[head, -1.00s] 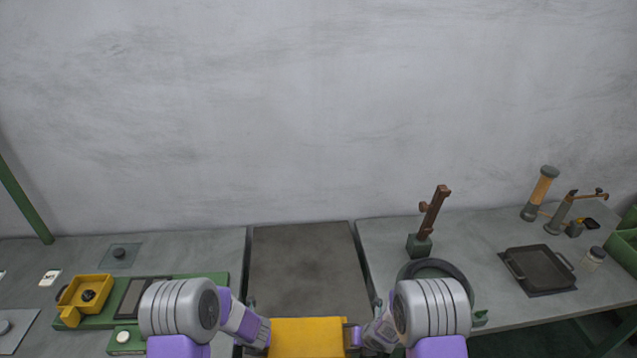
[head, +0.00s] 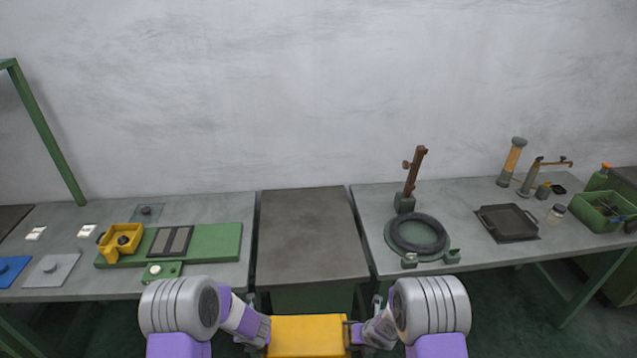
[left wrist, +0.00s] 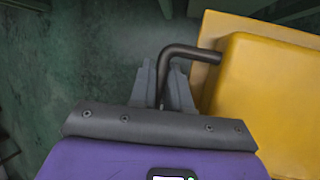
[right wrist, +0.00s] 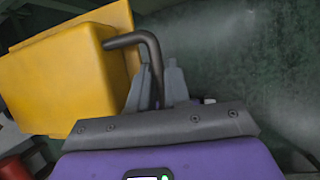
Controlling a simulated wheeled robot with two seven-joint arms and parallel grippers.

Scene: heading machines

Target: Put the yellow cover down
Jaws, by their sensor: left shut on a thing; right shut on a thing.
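The yellow cover (head: 308,337) is a box-shaped piece held between my two arms at the bottom of the head view, in front of the tables. It has a dark bent handle on each side. My left gripper (left wrist: 163,88) is shut on the handle at the cover's left side. My right gripper (right wrist: 157,87) is shut on the handle at its right side. In both wrist views green floor shows beside the cover, so it is held in the air. Its lower part is cut off in the head view.
The dark middle table top (head: 308,235) is bare. The left table carries a green device with a yellow part (head: 122,240). The right table carries a round ring fixture (head: 418,234), a black tray (head: 507,222) and a green bin (head: 603,212).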

